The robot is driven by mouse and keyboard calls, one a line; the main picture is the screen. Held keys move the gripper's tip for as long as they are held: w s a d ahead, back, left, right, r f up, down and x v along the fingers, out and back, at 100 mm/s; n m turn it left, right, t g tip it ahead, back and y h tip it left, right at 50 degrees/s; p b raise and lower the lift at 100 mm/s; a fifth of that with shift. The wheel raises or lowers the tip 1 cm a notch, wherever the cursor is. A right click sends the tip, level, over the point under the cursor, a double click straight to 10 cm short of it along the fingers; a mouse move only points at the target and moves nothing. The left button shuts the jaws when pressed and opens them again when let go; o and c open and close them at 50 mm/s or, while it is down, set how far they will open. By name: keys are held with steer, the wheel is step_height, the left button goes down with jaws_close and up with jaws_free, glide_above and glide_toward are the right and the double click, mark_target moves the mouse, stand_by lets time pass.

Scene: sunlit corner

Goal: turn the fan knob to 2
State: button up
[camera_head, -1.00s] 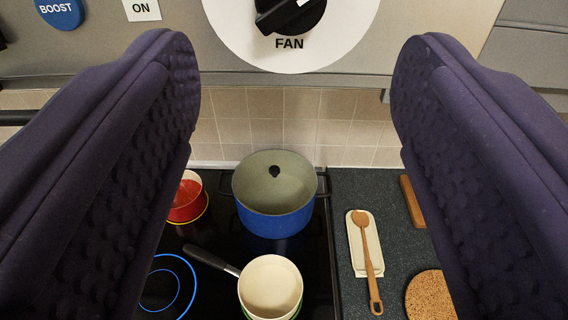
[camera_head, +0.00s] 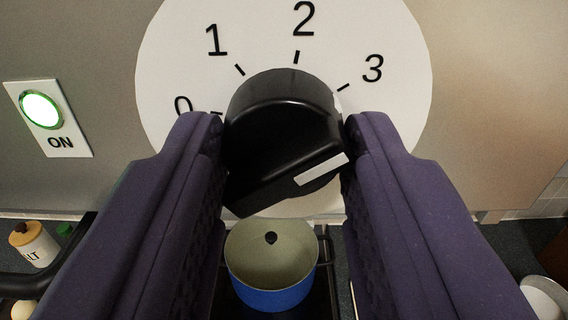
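The fan knob (camera_head: 275,135) is black with a raised grip bar, in the middle of the camera_head view. It sits on a round white dial (camera_head: 185,60) marked 0, 1, 2 and 3, with 2 at the top. The bar lies diagonally from lower left to right. Its white stripe (camera_head: 321,169) is toward the right end, pointing right and slightly up, below the 3. My gripper (camera_head: 284,160) has one purple padded finger on each side of the knob, and the bar's ends appear to touch both pads. The fingers hide part of the dial's lower edge.
An ON panel (camera_head: 62,142) with a lit green-ringed button is at the left. Below are a blue pot (camera_head: 272,290) on the hob, a jar (camera_head: 34,243) at lower left beside a dark rail, and a white bowl (camera_head: 545,297) at lower right.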

steer(key=c, duration=0.3)
steer(key=shift+f+n+b, duration=0.15)
steer(key=shift+n+b, duration=0.15)
steer(key=shift+b, duration=0.5)
steer(key=n+b, duration=0.8)
steer(key=b, duration=0.6)
steer(key=shift+r, duration=0.2)
